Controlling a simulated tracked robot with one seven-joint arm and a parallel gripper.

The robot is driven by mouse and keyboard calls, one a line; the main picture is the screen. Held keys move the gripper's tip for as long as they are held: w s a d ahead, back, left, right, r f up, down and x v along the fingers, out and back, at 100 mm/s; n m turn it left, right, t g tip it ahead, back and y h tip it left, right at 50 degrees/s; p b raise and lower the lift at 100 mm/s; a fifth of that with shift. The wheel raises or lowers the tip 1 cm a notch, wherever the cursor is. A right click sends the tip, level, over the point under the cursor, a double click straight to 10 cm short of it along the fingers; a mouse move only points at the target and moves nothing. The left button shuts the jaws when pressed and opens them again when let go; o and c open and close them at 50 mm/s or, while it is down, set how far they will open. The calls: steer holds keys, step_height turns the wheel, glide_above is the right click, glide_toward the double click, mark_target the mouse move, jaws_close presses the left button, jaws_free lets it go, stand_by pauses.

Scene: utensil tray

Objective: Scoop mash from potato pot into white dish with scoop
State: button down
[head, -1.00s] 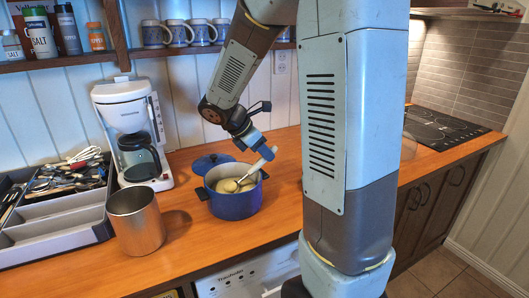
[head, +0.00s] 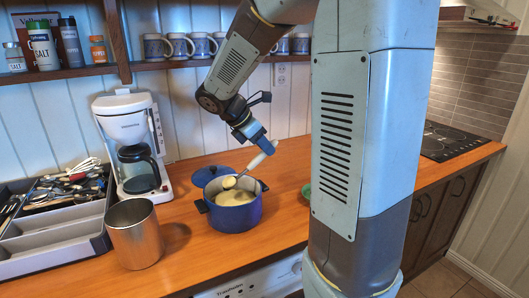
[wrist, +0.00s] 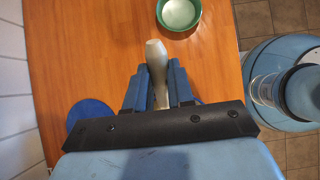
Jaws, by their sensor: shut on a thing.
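The blue pot (head: 236,217) stands on the wooden counter with pale mash (head: 236,198) inside. My gripper (head: 257,140) is above and to the right of the pot, shut on the pale handle of the scoop (head: 261,155). The scoop tilts down to the left, its head over the pot near the mash surface and seemingly carrying mash. In the wrist view the scoop handle (wrist: 155,58) stands between my fingers (wrist: 160,90). A dish with a green outside and whitish inside (wrist: 180,13) is at the top. In the head view its green edge (head: 306,191) shows, mostly hidden behind my column.
A blue lid (head: 209,176) lies behind the pot. A metal canister (head: 135,235), a white coffee maker (head: 128,120) and a grey utensil tray (head: 55,262) stand to the left. A shelf (head: 170,66) with mugs runs above. Bare counter lies right of the pot.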

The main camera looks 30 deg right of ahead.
steer(key=shift+r, duration=1.8)
